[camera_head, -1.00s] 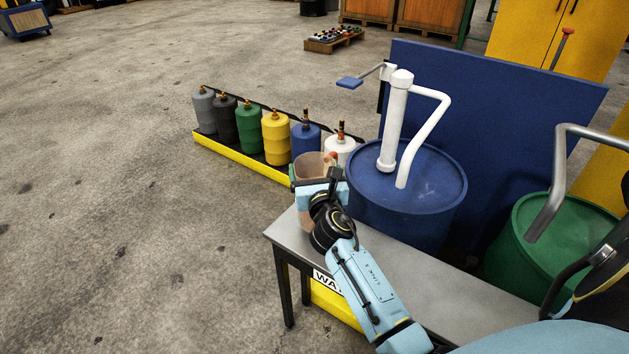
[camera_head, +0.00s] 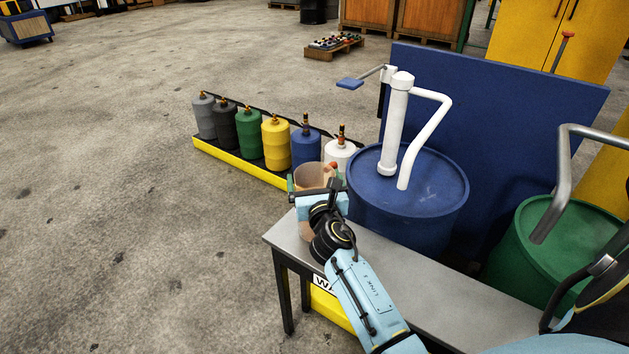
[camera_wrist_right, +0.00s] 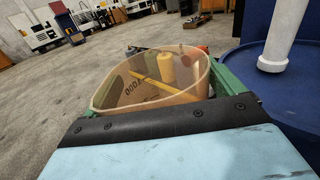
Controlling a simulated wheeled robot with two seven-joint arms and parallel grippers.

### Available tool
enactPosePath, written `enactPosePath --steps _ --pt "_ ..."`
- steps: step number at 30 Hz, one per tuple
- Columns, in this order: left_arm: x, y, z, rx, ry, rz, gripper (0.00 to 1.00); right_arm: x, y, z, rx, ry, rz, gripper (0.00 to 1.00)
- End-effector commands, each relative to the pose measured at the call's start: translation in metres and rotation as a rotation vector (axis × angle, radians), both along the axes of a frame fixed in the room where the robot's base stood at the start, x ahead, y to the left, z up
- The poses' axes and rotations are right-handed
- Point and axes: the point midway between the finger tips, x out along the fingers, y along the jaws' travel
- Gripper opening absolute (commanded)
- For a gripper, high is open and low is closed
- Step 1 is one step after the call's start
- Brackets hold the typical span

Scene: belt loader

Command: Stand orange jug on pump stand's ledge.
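The orange jug (camera_head: 313,174) is see-through, open-topped and upright, over the far left end of the pump stand's grey ledge (camera_head: 400,272). My right gripper (camera_head: 318,181) is shut on it, with its green fingers on either side. My arm hides part of the jug's lower body, and I cannot tell whether its base touches the ledge. In the right wrist view I look into the jug (camera_wrist_right: 150,92), which has dark markings on its wall; the gripper's fingers (camera_wrist_right: 160,85) flank it. My left gripper is not in view.
A blue drum (camera_head: 440,195) with a white pump (camera_head: 396,125) stands close behind the ledge; a green drum (camera_head: 545,240) is right of it. Several coloured bottles stand in a yellow-edged tray (camera_head: 228,153) behind the jug. The ledge right of my arm is clear.

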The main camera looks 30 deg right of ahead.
Motion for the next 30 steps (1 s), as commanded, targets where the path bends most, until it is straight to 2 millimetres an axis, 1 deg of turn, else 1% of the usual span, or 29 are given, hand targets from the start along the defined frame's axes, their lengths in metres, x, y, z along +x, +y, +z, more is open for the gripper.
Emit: enactPosePath --steps 11,13,18,24,27,30 --pt "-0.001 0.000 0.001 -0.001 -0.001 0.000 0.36 0.000 0.000 0.003 0.000 0.000 0.000 1.00" --pt "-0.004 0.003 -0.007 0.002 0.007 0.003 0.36 -0.003 0.001 0.004 0.000 0.001 0.000 1.00" --pt "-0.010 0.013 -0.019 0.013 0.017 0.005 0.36 -0.035 0.014 0.004 0.002 0.002 0.000 1.00" --pt "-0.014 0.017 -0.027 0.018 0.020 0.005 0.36 -0.075 0.031 0.003 0.001 0.002 -0.001 1.00" --pt "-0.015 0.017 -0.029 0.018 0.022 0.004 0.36 -0.090 0.037 0.003 0.002 0.001 -0.001 1.00" --pt "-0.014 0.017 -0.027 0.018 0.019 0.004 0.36 -0.101 0.042 0.003 0.000 0.001 0.000 1.00"
